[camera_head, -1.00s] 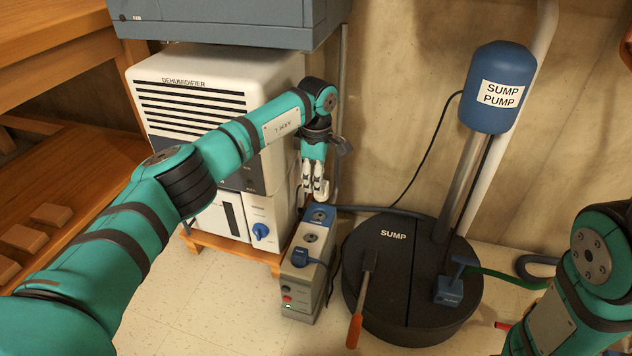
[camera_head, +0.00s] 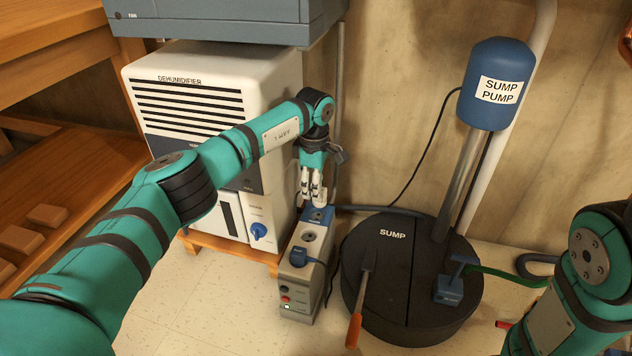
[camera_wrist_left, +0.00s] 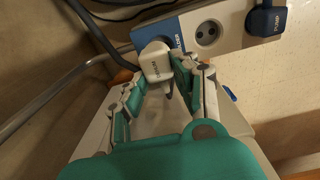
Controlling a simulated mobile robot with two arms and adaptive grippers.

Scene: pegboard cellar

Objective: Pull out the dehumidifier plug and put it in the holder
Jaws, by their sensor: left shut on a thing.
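My left gripper (camera_head: 313,199) is shut on the white dehumidifier plug (camera_wrist_left: 155,62), which shows between its fingers in the wrist view. The plug is at the blue end of the grey power strip (camera_head: 318,272). I cannot tell whether it is seated in a socket there. The strip also shows in the wrist view (camera_wrist_left: 180,27), with one empty round socket (camera_wrist_left: 208,32) beside the plug. A blue pump plug (camera_head: 300,257) sits further along the strip. The white dehumidifier (camera_head: 275,75) stands behind my left arm. My right gripper is out of view.
The black sump lid (camera_head: 385,300) lies right of the strip, with an orange-handled tool (camera_head: 355,328) and a blue box (camera_head: 449,290) on it. The blue sump pump (camera_head: 497,65) stands behind. A grey cabinet (camera_head: 230,28) overhangs the dehumidifier. Floor at front left is clear.

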